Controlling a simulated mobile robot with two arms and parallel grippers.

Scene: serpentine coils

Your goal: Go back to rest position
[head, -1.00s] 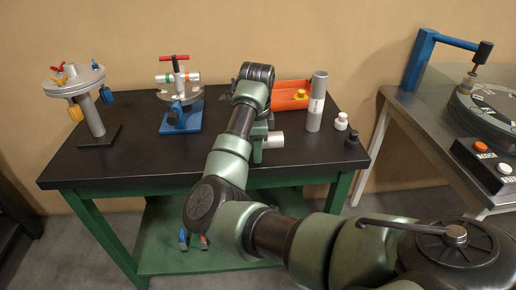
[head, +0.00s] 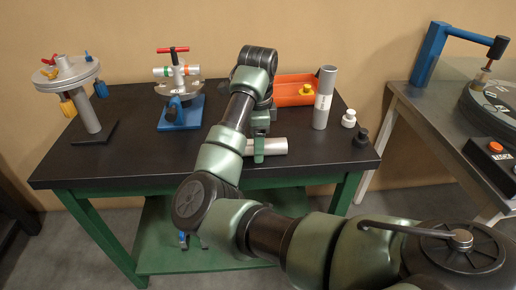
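My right arm comes in from the lower right, bends at the elbow and reaches up over the black-topped table (head: 130,163). Its wrist is above the table's middle, left of the orange tray. Below the wrist, the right gripper (head: 262,122) is mostly hidden by my forearm, and I cannot make out its fingers. It is close to a silver cylinder (head: 268,146) at a green holder near the front edge; whether they touch is unclear. My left arm and gripper are not in view.
A disc stand with coloured clips (head: 68,72) and a blue-based clamp (head: 182,113) stand left. An orange tray (head: 295,92), an upright grey cylinder (head: 324,98), and small white (head: 349,119) and black (head: 360,137) pieces stand right. A second table (head: 420,105) carries a dial.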

